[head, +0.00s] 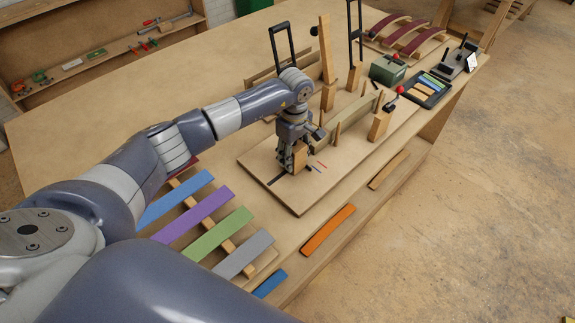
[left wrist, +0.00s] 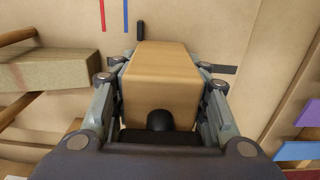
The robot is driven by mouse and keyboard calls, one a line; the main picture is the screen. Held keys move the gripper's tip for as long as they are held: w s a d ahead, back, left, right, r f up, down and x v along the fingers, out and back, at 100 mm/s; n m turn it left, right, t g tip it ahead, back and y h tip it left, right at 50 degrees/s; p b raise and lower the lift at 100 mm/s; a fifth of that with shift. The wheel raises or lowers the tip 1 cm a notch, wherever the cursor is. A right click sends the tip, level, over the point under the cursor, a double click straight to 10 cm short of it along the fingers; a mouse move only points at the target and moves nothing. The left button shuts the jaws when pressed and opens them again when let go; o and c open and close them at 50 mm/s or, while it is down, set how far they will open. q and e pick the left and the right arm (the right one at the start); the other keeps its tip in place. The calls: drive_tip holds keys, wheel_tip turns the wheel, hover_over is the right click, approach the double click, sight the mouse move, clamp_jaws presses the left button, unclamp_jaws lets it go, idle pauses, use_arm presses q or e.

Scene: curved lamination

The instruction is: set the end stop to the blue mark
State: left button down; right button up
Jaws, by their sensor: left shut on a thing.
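The end stop is a wooden block (head: 300,159) on the jig board (head: 298,205). My left gripper (head: 291,164) reaches down over it from the left and is shut on it. In the left wrist view the block (left wrist: 160,75) sits between the two fingers, with a small dark pin (left wrist: 140,31) at its far end. A blue mark (left wrist: 126,15) lies on the board slightly left of that pin, apart from it. A red mark (left wrist: 102,15) lies farther left. In the head view both marks are small, right of the block. My right gripper is not in view.
A dark slot (head: 277,181) runs in the board beside the block. Laminated strips and upright wooden posts (head: 380,122) stand behind, to the right. Coloured strips lie on a rack left of the board, including a green one (head: 220,232). An orange strip (head: 328,229) lies in front.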

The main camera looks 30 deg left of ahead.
use_arm(q)
drive_tip(key=shift+w+d+f, duration=0.1)
drive_tip(key=shift+w+d, duration=0.15)
drive_tip(key=shift+w, duration=0.55)
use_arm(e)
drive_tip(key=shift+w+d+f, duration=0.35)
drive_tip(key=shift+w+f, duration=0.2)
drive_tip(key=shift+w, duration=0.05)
use_arm(q)
drive_tip(key=shift+s, duration=0.1)
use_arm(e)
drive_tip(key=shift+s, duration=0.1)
use_arm(q)
drive_tip(key=c, duration=0.9)
unclamp_jaws()
